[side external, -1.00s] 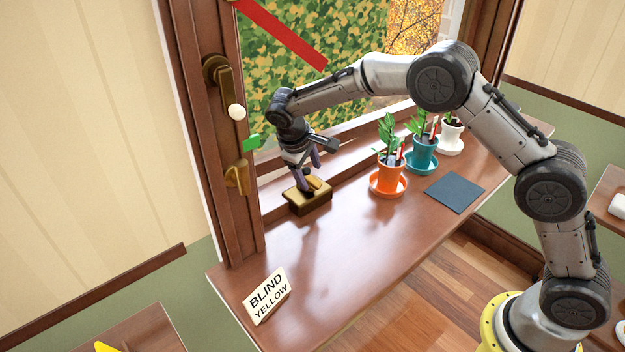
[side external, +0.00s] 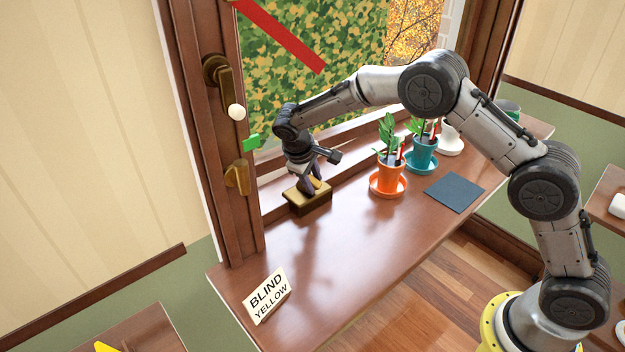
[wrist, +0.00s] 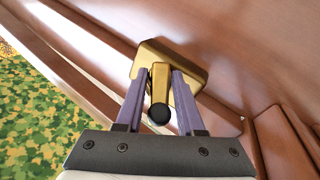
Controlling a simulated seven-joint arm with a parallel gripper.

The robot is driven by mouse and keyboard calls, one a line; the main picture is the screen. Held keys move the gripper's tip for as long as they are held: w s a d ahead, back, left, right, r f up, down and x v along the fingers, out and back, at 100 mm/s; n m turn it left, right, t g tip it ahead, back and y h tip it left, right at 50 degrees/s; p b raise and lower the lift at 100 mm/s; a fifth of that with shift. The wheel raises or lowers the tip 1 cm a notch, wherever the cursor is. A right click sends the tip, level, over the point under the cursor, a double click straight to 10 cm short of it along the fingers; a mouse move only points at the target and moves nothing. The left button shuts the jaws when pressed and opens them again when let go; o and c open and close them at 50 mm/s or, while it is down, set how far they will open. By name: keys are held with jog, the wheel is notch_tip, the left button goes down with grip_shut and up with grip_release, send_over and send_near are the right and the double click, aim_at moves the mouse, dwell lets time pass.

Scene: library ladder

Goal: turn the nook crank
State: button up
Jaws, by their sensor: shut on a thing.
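A brass crank (side external: 222,76) with a white knob (side external: 237,112) is mounted on the wooden window post, apart from my gripper. My gripper (side external: 313,187) points down at a brass base (side external: 308,202) on the sill. In the wrist view, my gripper's purple fingers (wrist: 163,78) stand on either side of a brass handle (wrist: 160,77) with a dark round end (wrist: 159,113), shut on it. The handle rises from the brass base (wrist: 190,62). The fingers partly hide the handle in the side view.
A brass bracket (side external: 237,178) and a green tab (side external: 251,142) are on the post. An orange pot (side external: 388,180) and a teal pot (side external: 422,153) stand right of my gripper, near a dark mat (side external: 454,194). A "BLIND YELLOW" sign (side external: 267,296) stands at front left.

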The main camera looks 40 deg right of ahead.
aim_at(316, 189)
jog(key=shift+a, duration=0.1)
grip_shut()
jog(key=n+h, duration=0.1)
jog(key=n+t+h, duration=0.1)
jog(key=n+h, duration=0.1)
jog(key=shift+s+a+f+n+t, duration=0.2)
jog(key=shift+a+n+t, duration=0.1)
jog(key=shift+n+t, duration=0.1)
jog(key=n+t+h, duration=0.2)
jog(key=n, duration=0.1)
jog(key=n+t+h, duration=0.1)
jog(key=n+t, duration=0.1)
jog(key=shift+s+a+f, duration=0.1)
jog(key=shift+s+f, duration=0.15)
jog(key=shift+f, duration=0.15)
jog(key=n+t, duration=0.1)
jog(key=n, duration=0.1)
jog(key=n+t, duration=0.4)
jog(key=shift+s+f+n, duration=0.3)
jog(key=shift+f, duration=0.05)
jog(key=n+t+y, duration=0.1)
jog(key=n, duration=0.1)
jog(key=n+t+y, duration=0.1)
jog(key=n+t, duration=0.1)
jog(key=d+n+t+y, duration=0.1)
jog(key=n+t, duration=0.1)
jog(key=n, duration=0.1)
jog(key=shift+s+f, duration=0.1)
jog(key=shift+f, duration=0.05)
jog(key=shift+n, duration=0.3)
